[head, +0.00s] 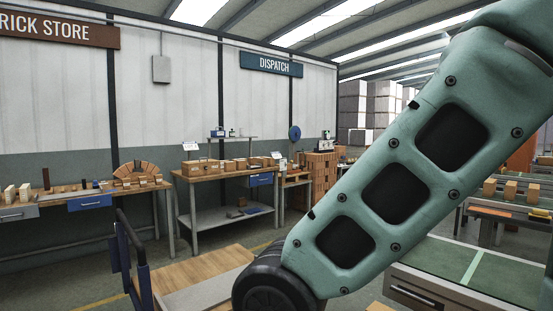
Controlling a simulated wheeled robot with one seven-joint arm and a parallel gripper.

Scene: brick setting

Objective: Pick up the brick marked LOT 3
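No LOT 3 marking can be read in the head view. More orange-tan bricks (510,190) sit on a bench at the far right. My green arm crosses the right half of the picture and hides part of the scene. My gripper is not in view.
A bench (88,200) at the left holds pale blocks and a brick arch (137,172). A cart with a wooden top (205,270) and blue frame stands in front. A green-topped bench (480,272) is at lower right. Stacked bricks (319,172) stand behind.

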